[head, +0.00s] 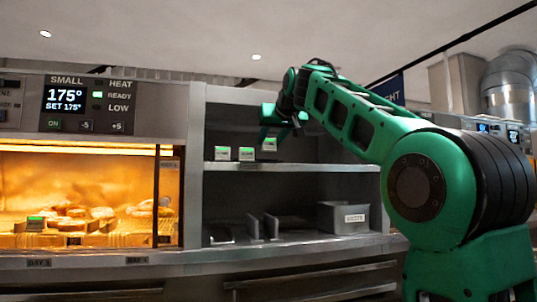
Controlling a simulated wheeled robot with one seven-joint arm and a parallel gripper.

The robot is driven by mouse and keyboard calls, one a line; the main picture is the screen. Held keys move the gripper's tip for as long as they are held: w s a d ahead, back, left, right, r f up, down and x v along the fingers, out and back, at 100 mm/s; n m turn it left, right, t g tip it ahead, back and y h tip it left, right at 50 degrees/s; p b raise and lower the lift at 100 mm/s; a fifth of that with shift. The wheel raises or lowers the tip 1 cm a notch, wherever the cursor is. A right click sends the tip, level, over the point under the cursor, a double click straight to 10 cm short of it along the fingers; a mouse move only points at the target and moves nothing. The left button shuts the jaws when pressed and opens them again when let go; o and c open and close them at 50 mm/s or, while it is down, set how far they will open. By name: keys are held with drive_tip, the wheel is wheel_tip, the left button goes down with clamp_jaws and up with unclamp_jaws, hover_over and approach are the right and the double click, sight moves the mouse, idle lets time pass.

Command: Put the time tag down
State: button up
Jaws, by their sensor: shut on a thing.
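My gripper (270,133) is in front of the upper shelf (290,168) in the middle of the head view, pointing down. It is shut on a small pale time tag with a green top (269,145). The tag appears slightly higher than two similar tags on the shelf, one at the left (223,153) and one beside it (246,154). I cannot tell whether the held tag touches the shelf. The fingertips are small and partly hidden.
A lit warming bay (90,185) at the left holds food and another green-topped tag (35,223). A control panel (88,105) reading 175° is above it. The lower shelf holds upright metal dividers (262,227) and a labelled grey bin (345,217). The upper shelf's right part is clear.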

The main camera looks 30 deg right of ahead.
sight(270, 149)
drive_tip(key=shift+f, duration=1.65)
drive_tip(key=o, duration=1)
drive_tip(key=shift+f, duration=0.1)
drive_tip(key=v, duration=1.2)
